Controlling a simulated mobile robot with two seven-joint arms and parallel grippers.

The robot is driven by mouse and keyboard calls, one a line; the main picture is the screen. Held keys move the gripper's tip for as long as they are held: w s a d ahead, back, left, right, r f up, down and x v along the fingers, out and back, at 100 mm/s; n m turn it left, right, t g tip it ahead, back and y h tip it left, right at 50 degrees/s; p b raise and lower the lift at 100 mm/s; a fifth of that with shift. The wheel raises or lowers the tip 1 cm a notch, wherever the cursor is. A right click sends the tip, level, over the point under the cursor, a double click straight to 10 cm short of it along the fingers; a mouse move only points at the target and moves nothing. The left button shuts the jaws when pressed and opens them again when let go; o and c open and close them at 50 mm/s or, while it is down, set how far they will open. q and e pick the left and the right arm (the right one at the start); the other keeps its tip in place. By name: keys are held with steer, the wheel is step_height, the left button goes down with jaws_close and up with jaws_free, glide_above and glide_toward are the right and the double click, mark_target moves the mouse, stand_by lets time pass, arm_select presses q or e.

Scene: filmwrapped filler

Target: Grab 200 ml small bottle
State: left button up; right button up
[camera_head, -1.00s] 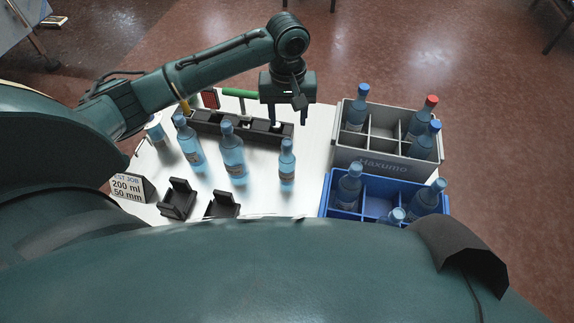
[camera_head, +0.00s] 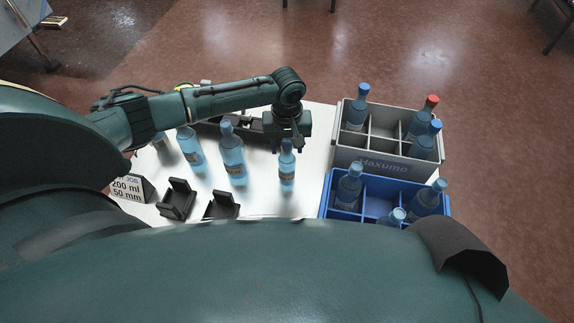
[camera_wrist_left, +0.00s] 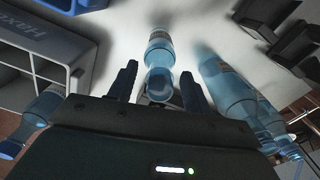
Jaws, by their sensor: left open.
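The small blue bottle (camera_head: 287,172) stands upright on the white table, the shortest and rightmost of three bottles in a row. My left gripper (camera_head: 286,148) is open at its top, with the fingers to either side of the neck in the head view. In the left wrist view the small bottle (camera_wrist_left: 160,56) shows between and beyond the two open fingers (camera_wrist_left: 158,88). I cannot tell whether they touch it. A sign (camera_head: 130,189) reads 200 ml, 50 mm. My right gripper is not in view.
Two taller bottles (camera_head: 233,160) (camera_head: 191,150) stand to the left. Black holders (camera_head: 177,198) (camera_head: 222,206) sit in front. A black rack (camera_head: 240,135) lies behind, partly hidden by my arm. A grey crate (camera_head: 372,160) and a blue crate (camera_head: 378,184) with bottles stand at right.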

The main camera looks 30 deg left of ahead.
arm_select(q)
steer(key=shift+f, duration=0.4)
steer(key=shift+c, duration=0.2)
jaws_close()
